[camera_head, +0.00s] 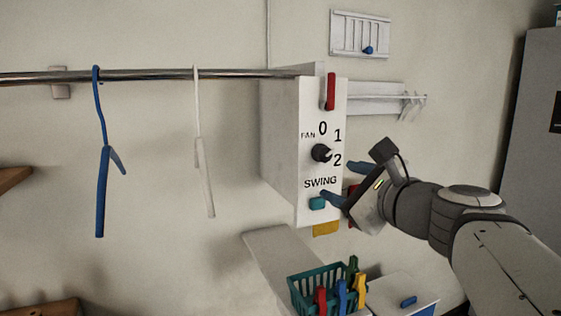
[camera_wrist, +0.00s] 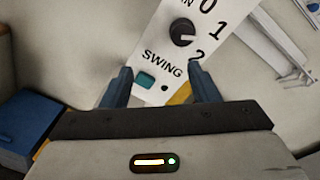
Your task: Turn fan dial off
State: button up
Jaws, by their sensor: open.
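The fan dial (camera_head: 320,153) is a round black knob on the white control panel (camera_head: 308,108), with the marks 0, 1 and 2 around it. Its light pointer mark faces right, roughly toward the 2. The dial also shows in the wrist view (camera_wrist: 182,32), above and beyond the fingertips. My gripper (camera_head: 337,179) is open and empty, in front of the panel's lower right, below and right of the dial. In the wrist view its two blue fingers (camera_wrist: 160,70) stand apart with the SWING label and teal button between them. I see no contact with the dial.
A teal button (camera_head: 317,203) sits under SWING, and a red lever (camera_head: 330,91) at the panel's top. A metal rail with a blue hanger (camera_head: 103,190) and a white hanger (camera_head: 204,175) runs left. A teal basket (camera_head: 303,291) of clothespins stands below.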

aim_at(327, 156)
jog(key=shift+m+t, duration=0.7)
jog(key=shift+m, duration=0.2)
jog(key=w+r, duration=0.1)
jog(key=w, duration=0.1)
jog(key=w+a, duration=0.1)
jog(key=w, duration=0.2)
jog(key=w+r, duration=0.1)
jog(key=w, duration=0.1)
jog(key=shift+w+a+r, duration=0.15)
jog(key=shift+w+r, duration=0.15)
jog(key=shift+r, duration=0.05)
jog(key=c, duration=1)
jog(key=shift+o, duration=0.2)
